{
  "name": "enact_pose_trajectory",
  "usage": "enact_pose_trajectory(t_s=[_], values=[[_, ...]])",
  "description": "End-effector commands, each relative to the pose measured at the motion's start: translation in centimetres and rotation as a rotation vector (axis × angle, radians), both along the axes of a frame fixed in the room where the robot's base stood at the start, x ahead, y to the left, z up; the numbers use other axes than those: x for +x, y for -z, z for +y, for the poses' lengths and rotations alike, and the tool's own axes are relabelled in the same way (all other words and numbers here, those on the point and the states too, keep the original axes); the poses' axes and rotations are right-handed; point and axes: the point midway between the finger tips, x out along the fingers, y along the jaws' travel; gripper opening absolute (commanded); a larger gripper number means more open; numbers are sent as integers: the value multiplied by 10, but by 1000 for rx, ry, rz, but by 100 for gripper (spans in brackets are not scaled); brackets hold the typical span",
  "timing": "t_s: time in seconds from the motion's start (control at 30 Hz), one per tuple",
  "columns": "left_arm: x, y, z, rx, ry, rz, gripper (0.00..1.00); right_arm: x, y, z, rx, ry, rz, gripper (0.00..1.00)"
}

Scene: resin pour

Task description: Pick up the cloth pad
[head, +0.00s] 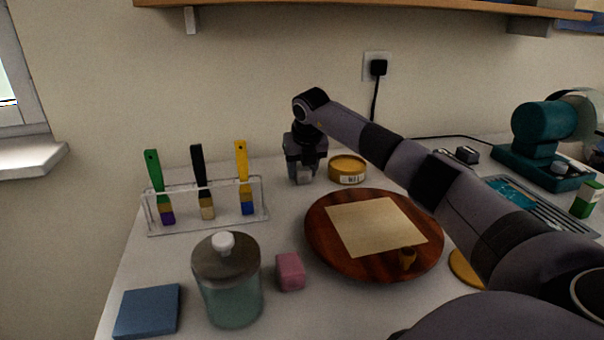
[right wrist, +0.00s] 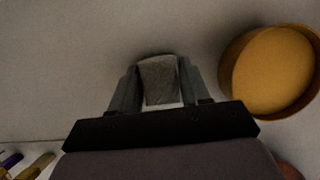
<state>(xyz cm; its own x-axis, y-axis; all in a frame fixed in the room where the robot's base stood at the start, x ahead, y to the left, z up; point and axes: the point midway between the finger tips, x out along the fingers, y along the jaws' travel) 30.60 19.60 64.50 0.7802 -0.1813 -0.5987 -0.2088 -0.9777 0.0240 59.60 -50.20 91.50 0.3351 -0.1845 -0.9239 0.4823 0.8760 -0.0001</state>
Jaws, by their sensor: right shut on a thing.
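The cloth pad (right wrist: 158,80) is a small grey, fabric-textured block, seen between the two fingers of my right gripper (right wrist: 158,88) in the right wrist view. The fingers are shut on its sides. In the head view my right gripper (head: 303,178) points down at the back of the table, just left of a round yellow tin, and the grey pad (head: 304,180) shows only slightly between the fingers. I cannot tell whether the pad still touches the table. My left gripper is not in view.
The yellow tin (head: 347,170) stands close beside the right gripper. A round wooden board (head: 318,246) with a paper sheet (head: 365,226) lies in front. A brush rack (head: 205,208), a lidded jar (head: 228,290), a pink cube (head: 290,272) and a blue pad (head: 147,311) stand left.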

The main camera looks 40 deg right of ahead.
Motion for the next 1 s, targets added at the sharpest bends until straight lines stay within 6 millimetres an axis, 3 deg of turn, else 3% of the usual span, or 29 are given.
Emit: enact_pose_trajectory(t_s=[0.23,0.5,0.7,1.0], values=[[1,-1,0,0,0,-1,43,0,-11,0,0,1,-2,17],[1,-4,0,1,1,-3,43,1,-65,0,1,0,-5,17],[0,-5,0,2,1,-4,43,1,-93,0,1,1,-2,17],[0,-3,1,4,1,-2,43,0,-101,0,0,0,0,17]])
